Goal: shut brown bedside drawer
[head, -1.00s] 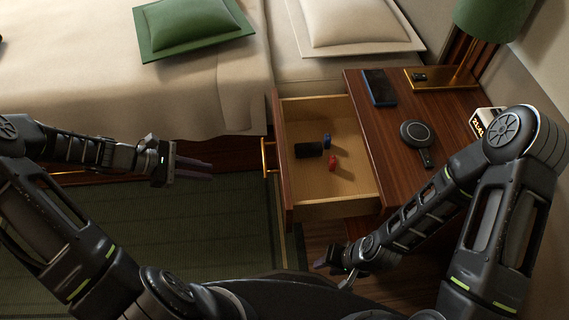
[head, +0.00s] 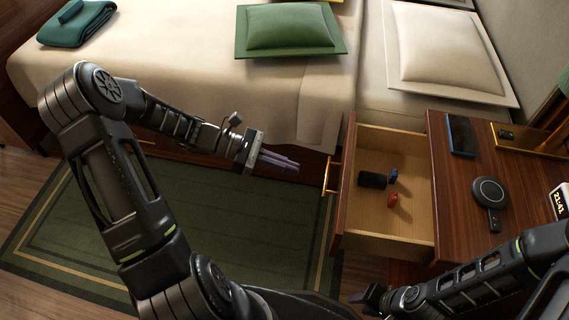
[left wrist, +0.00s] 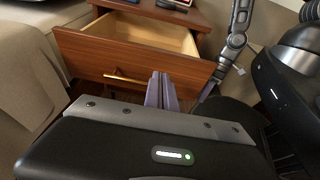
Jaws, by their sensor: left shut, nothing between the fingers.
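The brown bedside drawer (head: 345,198) is pulled well out of the wooden nightstand (head: 456,190). Its brass bar handle (head: 331,176) is on the front panel, which faces left in the head view. My left gripper (head: 292,163) is shut and empty, just left of the handle with a small gap in that view. In the left wrist view its fingers (left wrist: 161,80) appear before the drawer front (left wrist: 120,55), near the handle's right end; contact cannot be told. My right gripper (head: 372,298) is low, below the drawer; its jaws are too small and dark to judge.
Inside the drawer lie a black item (head: 372,180), a small blue item (head: 394,176) and a small red item (head: 392,200). A phone (head: 461,136) and a round black charger (head: 490,192) are on the nightstand top. The bed (head: 200,75) stands behind my left arm.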

